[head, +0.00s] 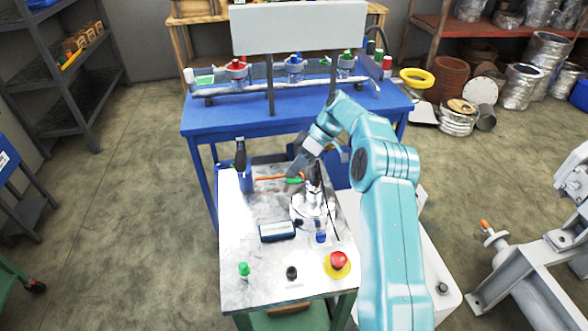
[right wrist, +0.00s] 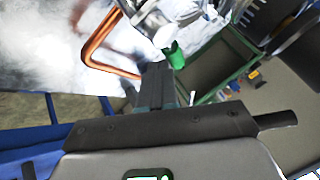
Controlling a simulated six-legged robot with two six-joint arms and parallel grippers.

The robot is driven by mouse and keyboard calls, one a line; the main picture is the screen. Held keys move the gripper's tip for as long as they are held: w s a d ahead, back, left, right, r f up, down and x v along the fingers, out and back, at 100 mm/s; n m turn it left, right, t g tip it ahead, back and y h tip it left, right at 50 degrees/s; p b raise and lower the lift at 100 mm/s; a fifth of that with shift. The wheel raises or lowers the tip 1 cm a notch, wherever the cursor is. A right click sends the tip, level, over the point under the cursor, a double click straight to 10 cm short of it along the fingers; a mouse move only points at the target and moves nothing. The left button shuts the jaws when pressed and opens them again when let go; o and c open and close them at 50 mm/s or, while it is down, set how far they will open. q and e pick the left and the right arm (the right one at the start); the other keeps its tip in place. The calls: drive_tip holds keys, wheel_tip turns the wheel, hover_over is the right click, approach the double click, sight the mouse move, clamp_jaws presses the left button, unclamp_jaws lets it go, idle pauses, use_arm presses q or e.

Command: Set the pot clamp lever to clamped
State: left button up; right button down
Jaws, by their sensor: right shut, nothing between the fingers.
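The silver-white pot assembly (head: 309,207) stands on the right part of the small worktable. A green-tipped part (head: 293,181) beside its back left looks like a lever handle; I cannot tell for sure that it is the clamp lever. Its green end (right wrist: 175,56) shows in the right wrist view, just beyond my fingertips. My right gripper (head: 298,170) reaches over the table's back edge, close to this green end. In the right wrist view its fingers (right wrist: 155,85) are together and empty. I cannot tell whether they touch the green end. My left gripper is not in view.
A copper pipe (right wrist: 100,45) bends close left of my fingers. The worktable (head: 240,215) carries a dark display box (head: 277,231), a blue-capped part (head: 320,237), a green knob (head: 243,270), a black knob (head: 291,272) and a red button (head: 338,260). A blue bench (head: 230,118) stands behind.

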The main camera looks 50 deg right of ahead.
idle(0.7)
drive_tip(key=p+v, duration=1.2)
drive_tip(key=p, duration=0.3)
drive_tip(key=shift+a, duration=0.1)
idle(0.5)
